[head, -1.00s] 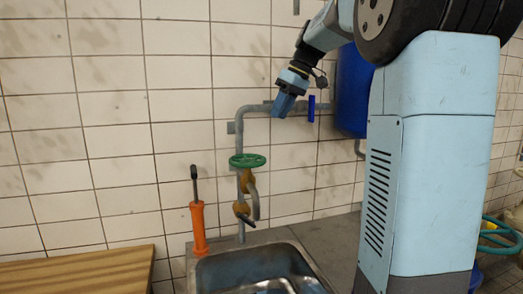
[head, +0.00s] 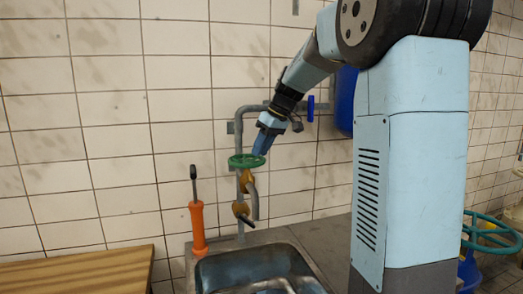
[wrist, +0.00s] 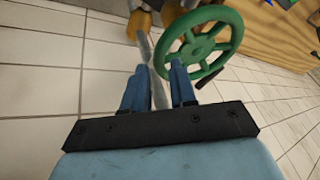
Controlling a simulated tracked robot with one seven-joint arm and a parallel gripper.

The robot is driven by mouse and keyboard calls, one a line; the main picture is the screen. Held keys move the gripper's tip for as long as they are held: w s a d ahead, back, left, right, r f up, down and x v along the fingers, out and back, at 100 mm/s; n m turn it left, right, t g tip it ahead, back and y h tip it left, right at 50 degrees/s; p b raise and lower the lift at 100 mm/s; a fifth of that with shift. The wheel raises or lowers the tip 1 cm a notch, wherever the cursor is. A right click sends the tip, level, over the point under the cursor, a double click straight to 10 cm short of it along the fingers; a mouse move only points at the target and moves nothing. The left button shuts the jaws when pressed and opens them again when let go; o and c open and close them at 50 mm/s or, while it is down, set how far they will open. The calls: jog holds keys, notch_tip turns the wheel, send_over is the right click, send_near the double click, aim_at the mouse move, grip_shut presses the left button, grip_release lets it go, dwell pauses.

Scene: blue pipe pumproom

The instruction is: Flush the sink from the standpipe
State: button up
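A green handwheel (head: 247,160) sits on a brass valve (head: 246,180) on the grey standpipe (head: 239,205) against the tiled wall. A second brass fitting (head: 240,209) and a grey spout (head: 255,205) are below it. The steel sink (head: 212,276) is below the pipe. My gripper (head: 259,148) is right at the wheel's upper right rim; I cannot tell whether it touches. In the wrist view my gripper (wrist: 159,70) has its two blue fingers apart, with the pipe showing between them. The wheel (wrist: 199,43) lies to the right, its rim partly behind the right finger.
A blue-handled valve (head: 310,109) is on the upper pipe, beside a blue tank (head: 345,100). An orange-handled tool (head: 197,228) stands left of the pipe. A wooden bench (head: 80,272) is at lower left. A teal wheel (head: 490,236) is at far right.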

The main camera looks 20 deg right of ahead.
jog(key=shift+a+f, duration=0.15)
jog(key=shift+f, duration=0.25)
